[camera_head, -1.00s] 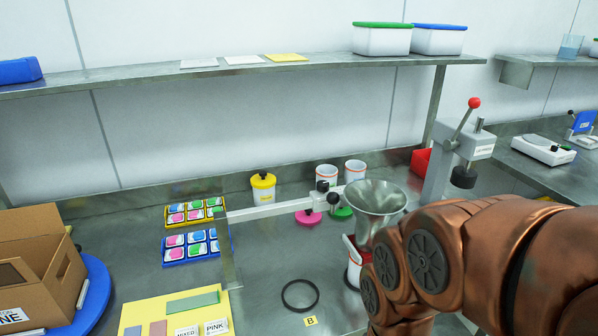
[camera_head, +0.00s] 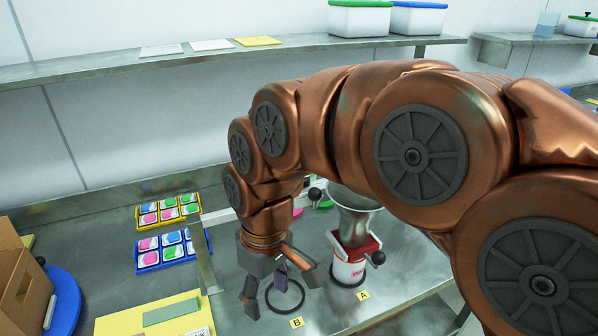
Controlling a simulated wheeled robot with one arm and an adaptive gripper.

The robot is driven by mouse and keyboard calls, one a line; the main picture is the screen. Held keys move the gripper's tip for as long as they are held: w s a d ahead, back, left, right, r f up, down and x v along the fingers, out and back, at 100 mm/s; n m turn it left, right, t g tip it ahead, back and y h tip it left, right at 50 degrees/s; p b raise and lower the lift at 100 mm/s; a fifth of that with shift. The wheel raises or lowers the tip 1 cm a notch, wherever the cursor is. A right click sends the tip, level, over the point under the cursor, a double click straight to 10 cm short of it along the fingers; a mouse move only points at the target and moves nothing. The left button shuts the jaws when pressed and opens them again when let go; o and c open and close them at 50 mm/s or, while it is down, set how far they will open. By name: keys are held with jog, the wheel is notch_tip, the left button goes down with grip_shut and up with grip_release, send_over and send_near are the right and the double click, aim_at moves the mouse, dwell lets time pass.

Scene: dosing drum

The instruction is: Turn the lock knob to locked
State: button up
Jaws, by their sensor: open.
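The dosing drum (camera_head: 348,272) is a white container with a red top and a metal funnel (camera_head: 355,205) above it, standing by label A. A black knob (camera_head: 378,258) sticks out on its right side. Another black knob (camera_head: 315,194) sits at the rail near the funnel. Which one is the lock knob, and its setting, I cannot tell. My gripper (camera_head: 270,298) is open and empty, pointing down over the counter left of the drum, near the black ring (camera_head: 285,296). It is apart from both knobs. My arm hides much of the rail.
Two trays of colored packs, yellow (camera_head: 168,223) and blue (camera_head: 160,268), lie left of my gripper. A yellow board (camera_head: 135,318), a cardboard box (camera_head: 18,285) and a blue turntable (camera_head: 65,310) are at the lower left. A shelf (camera_head: 100,75) runs along the wall.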

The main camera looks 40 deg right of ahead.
jog(key=w+d+r+n+t+y, duration=0.1)
jog(key=w+d+r+n, duration=0.1)
jog(key=w+d+r, duration=0.35)
jog(key=n+t+p, duration=0.1)
jog(key=t, duration=0.2)
send_near(307, 179)
jog(key=f, duration=0.1)
jog(key=shift+w+p+x, duration=0.2)
jog(key=shift+p+x, duration=0.4)
jog(key=shift+x, duration=1.4)
jog(key=shift+w+p+x, duration=0.2)
jog(key=shift+p+x, duration=0.4)
jog(key=shift+x, duration=1.4)
jog(key=shift+a+r, duration=0.15)
grip_shut()
